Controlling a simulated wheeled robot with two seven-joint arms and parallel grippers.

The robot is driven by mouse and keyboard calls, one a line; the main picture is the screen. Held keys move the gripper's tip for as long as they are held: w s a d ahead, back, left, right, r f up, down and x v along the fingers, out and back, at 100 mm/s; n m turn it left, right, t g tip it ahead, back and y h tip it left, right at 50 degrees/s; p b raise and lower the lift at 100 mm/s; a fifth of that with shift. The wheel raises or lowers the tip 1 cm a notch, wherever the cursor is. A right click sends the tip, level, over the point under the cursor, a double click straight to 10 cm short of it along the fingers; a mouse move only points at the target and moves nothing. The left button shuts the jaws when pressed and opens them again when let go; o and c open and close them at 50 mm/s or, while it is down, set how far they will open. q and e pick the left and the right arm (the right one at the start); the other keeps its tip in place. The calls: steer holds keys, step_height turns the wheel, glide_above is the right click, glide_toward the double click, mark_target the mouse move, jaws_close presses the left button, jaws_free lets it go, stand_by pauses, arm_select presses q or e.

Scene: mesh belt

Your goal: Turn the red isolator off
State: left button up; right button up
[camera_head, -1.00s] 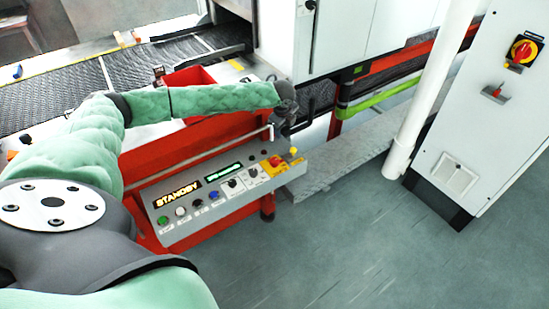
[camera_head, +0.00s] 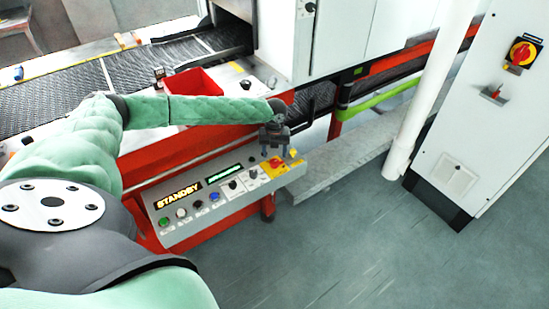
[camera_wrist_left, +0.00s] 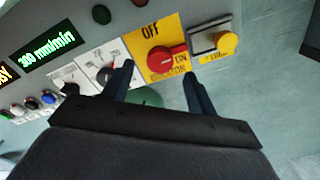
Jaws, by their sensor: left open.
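The red isolator (camera_head: 276,162) is a red knob on a yellow plate at the right part of the sloping control panel. In the left wrist view the red knob (camera_wrist_left: 163,58) has its handle pointing right, beside the word ON; OFF is printed at the top of the plate. My left gripper (camera_head: 275,142) is just above and behind the isolator in the head view. In the left wrist view its two fingers (camera_wrist_left: 160,84) are spread, empty, with the knob beyond the gap between them. I see no contact. My right gripper is not in view.
A yellow button (camera_wrist_left: 227,43) sits right of the isolator, a black selector (camera_wrist_left: 104,75) left of it. The panel (camera_head: 185,230) also carries several coloured buttons and a STANDBY display. Another red-and-yellow switch (camera_head: 523,53) is on the cabinet at right. A white post (camera_head: 425,100) stands between.

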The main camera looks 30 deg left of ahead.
mark_target(275, 161)
arm_select(q)
steer(key=shift+f+p, duration=0.45)
steer(key=shift+f, duration=1.65)
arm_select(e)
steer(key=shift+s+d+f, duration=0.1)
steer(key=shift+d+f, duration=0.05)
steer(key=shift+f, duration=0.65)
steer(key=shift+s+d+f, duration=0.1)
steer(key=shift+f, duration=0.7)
arm_select(q)
steer(key=c, duration=1)
